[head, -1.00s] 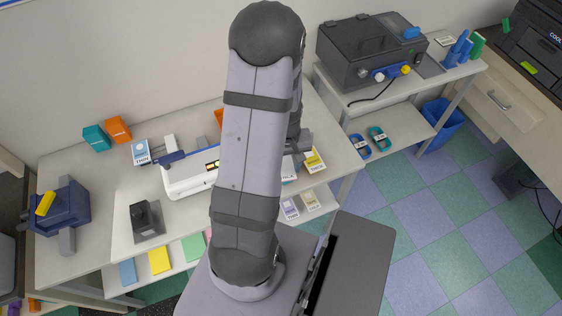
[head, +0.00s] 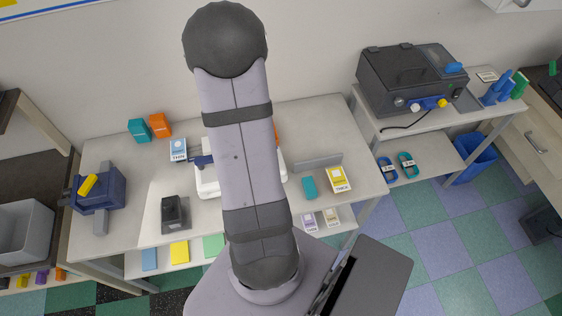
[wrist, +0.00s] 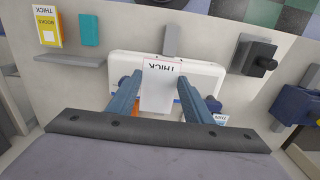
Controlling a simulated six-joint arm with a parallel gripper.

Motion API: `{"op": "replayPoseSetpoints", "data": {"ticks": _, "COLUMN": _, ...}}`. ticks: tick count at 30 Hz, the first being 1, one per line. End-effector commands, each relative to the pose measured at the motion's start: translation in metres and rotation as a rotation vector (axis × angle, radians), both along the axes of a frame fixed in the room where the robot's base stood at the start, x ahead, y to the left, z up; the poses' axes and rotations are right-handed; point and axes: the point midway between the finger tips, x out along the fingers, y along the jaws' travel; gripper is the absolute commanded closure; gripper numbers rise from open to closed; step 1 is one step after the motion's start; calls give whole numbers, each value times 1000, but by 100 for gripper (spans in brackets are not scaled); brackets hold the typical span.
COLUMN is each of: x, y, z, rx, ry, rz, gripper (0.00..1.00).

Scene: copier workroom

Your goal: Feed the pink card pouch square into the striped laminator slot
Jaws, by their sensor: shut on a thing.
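In the wrist view my gripper (wrist: 160,82) has its two blue fingers on either side of a pale card pouch (wrist: 157,92) printed THICK, and is shut on it. The pouch looks mostly white, with a faint reddish edge at its far end. It lies over the middle of the white laminator (wrist: 121,66), roughly in line with it. Any gap between pouch and laminator, and the striped slot, cannot be made out. In the head view the laminator (head: 207,186) is partly behind my arm, which hides gripper and pouch.
A grey bar (head: 318,162), teal block (head: 309,187) and yellow-banded box (head: 338,179) stand right of the laminator. A THIN box (head: 178,150), black device (head: 173,212) and blue device (head: 98,190) are to its left. The table's front right is clear.

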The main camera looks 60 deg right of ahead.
Motion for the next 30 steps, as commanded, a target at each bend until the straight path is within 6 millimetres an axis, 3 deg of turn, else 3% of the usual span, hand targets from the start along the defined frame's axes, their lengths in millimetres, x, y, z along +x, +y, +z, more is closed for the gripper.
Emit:
{"op": "replayPoseSetpoints", "data": {"ticks": 1, "x": 19, "y": 14, "z": 13, "rx": -2, "ry": -2, "rz": 68, "gripper": 75}}
{"op": "replayPoseSetpoints", "data": {"ticks": 6, "x": 66, "y": 65, "z": 38, "rx": -1, "ry": -1, "rz": 263, "gripper": 75}}
{"op": "replayPoseSetpoints", "data": {"ticks": 12, "x": 103, "y": 133, "z": 63, "rx": 0, "ry": 0, "rz": 479, "gripper": 75}}
{"op": "replayPoseSetpoints", "data": {"ticks": 18, "x": 118, "y": 180, "z": 76, "rx": 0, "ry": 0, "rz": 614, "gripper": 75}}
{"op": "replayPoseSetpoints", "data": {"ticks": 30, "x": 125, "y": 238, "z": 90, "rx": 0, "ry": 0, "rz": 776, "gripper": 75}}
